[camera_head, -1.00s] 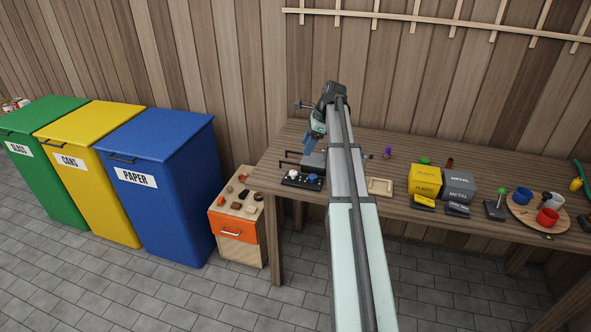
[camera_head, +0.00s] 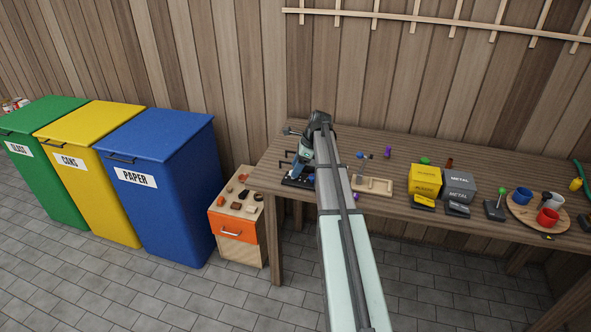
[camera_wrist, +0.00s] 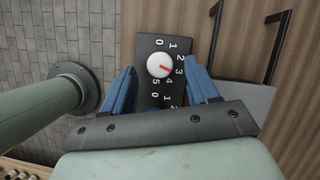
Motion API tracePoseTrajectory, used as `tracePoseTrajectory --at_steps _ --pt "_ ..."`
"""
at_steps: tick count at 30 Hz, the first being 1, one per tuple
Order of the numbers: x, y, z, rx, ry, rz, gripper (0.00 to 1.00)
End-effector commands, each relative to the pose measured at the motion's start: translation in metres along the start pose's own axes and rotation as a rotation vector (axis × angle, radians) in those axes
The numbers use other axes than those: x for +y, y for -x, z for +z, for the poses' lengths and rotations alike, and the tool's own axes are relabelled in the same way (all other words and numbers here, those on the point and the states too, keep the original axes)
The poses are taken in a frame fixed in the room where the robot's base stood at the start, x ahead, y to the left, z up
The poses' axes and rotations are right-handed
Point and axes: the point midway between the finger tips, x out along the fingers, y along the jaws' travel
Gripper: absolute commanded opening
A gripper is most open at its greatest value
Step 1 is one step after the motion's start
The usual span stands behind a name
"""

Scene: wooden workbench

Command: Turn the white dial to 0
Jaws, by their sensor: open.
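The white dial (camera_wrist: 159,65) sits on a black panel (camera_wrist: 150,46) with white numbers around it, seen in the wrist view. The dial's red mark points to the lower right, nearest the 3. The 0 is above the dial in that view. My gripper (camera_wrist: 160,66) is open, with one blue finger on each side of the dial; I cannot tell whether they touch it. A sliver of a blue dial (camera_wrist: 153,109) shows lower on the panel, mostly hidden by my gripper. In the head view my gripper hides the dial, and the panel (camera_head: 289,182) shows only partly.
The orange-drawer cabinet (camera_head: 234,228) and blue bin (camera_head: 170,200) stand left of the bench.

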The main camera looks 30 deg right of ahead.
Motion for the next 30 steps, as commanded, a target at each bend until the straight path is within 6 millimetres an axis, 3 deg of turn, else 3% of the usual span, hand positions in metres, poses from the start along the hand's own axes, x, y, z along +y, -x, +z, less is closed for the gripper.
tracePoseTrajectory --at_steps 6,15,30 --pt "0.0002 -0.0126 0.0003 0.000 0.001 0.001 0.59" --pt "0.0001 -0.0140 0.0002 0.000 0.000 0.000 0.59" --pt "0.0001 -0.0138 0.0001 0.000 0.000 0.000 0.12"
